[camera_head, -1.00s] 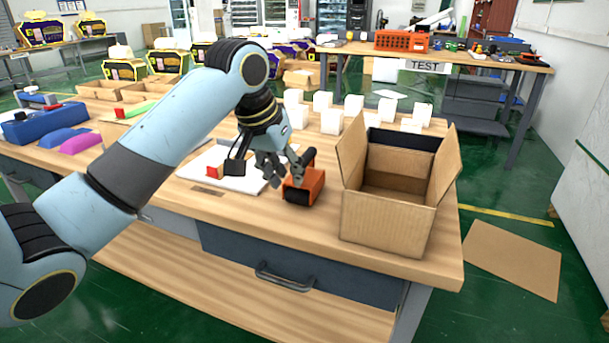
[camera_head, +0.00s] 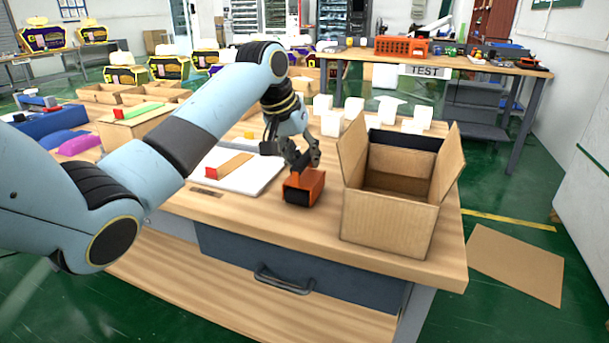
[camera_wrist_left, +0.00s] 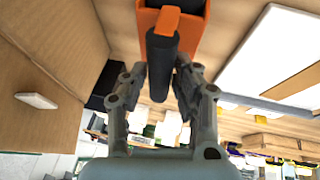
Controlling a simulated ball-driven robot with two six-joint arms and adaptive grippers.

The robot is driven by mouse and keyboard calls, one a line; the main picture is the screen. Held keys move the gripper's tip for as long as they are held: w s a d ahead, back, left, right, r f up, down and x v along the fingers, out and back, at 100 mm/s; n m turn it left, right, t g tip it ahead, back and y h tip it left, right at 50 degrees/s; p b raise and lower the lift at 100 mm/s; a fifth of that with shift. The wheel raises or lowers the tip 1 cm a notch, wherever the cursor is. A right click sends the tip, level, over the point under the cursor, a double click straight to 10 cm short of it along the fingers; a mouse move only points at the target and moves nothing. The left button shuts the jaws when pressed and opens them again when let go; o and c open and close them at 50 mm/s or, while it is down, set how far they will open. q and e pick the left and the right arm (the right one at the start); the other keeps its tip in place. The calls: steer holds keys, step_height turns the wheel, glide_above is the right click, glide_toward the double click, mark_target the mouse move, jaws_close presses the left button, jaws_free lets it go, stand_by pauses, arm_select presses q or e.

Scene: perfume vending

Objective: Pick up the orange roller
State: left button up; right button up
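The orange roller (camera_head: 304,188) stands on the wooden table, left of the open cardboard box. It has an orange body and a black front. My left gripper (camera_head: 302,158) is directly above it, fingers pointing down, hiding its handle in the head view. In the left wrist view the roller's orange body (camera_wrist_left: 185,38) is at the top. Its black handle (camera_wrist_left: 160,65) lies between the two fingers of my left gripper (camera_wrist_left: 160,78). The fingertips are very close to the handle's sides; whether they press on it I cannot tell. My right gripper is out of view.
The open cardboard box (camera_head: 388,215) stands close on the right with its flaps up. A white board (camera_head: 262,180) with a brown strip and a red block lies on the left. Several white blocks stand behind. The table's front edge is near.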

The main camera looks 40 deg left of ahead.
arm_select(q)
steer(key=shift+w+f, duration=0.25)
steer(key=shift+f, duration=0.3)
steer(key=shift+r, duration=0.1)
jaws_close()
